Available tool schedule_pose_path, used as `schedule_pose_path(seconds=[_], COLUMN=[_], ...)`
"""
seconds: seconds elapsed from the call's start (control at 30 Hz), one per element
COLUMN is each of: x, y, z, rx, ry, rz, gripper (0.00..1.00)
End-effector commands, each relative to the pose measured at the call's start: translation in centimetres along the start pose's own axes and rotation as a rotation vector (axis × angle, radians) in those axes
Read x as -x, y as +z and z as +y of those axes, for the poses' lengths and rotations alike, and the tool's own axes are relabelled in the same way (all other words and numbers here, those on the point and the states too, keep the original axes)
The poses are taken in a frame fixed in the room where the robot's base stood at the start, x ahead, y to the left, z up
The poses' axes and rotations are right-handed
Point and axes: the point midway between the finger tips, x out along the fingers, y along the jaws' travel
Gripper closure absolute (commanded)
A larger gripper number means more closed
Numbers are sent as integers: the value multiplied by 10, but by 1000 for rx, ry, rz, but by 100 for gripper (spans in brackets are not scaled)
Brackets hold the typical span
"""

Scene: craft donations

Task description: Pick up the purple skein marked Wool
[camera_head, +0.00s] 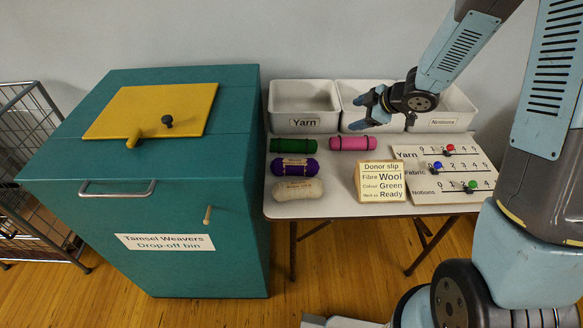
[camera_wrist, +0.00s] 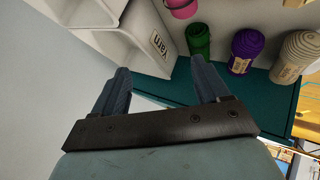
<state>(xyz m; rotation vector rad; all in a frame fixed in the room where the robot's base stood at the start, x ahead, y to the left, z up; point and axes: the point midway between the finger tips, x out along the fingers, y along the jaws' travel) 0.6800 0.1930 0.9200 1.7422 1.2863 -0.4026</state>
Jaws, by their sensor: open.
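The purple skein also shows in the wrist view (camera_wrist: 246,45), at the upper right beside the green one. My gripper (camera_head: 362,112) is open and empty, above the table in front of the middle bin, to the right of and higher than the purple skein. Its two fingers (camera_wrist: 160,66) show spread apart in the wrist view, with nothing between them.
Three white bins (camera_head: 304,112) stand along the table's back. A teal drop-off bin (camera_head: 150,205) with a yellow lid stands close at left. A wire cart (camera_head: 28,120) is beyond.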

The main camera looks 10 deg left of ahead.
Motion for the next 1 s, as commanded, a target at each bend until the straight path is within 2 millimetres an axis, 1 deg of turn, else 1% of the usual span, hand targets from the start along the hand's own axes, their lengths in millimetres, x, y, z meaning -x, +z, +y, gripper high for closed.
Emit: schedule_pose_path(seconds=[0.03,0.1,0.17,0.2,0.3,0.43,0.5,0.6,0.77,1.0], x=[-15,-33,-46,-54,-67,-76,-78,-79,-85,-102], y=[-1,-7,-13,-16,-25,-33,-36,-38,-44,-54], z=[-14,-33,-51,-64,-92,-119,-128,-137,-145,-153], rx=[19,49,73,86,108,125,128,131,133,133], ry=[-44,-104,-155,-189,-264,-335,-360,-382,-397,-397], rz=[49,129,200,247,357,464,503,539,559,557], gripper=[25,25,25,25,25,25,25,25,25,25])
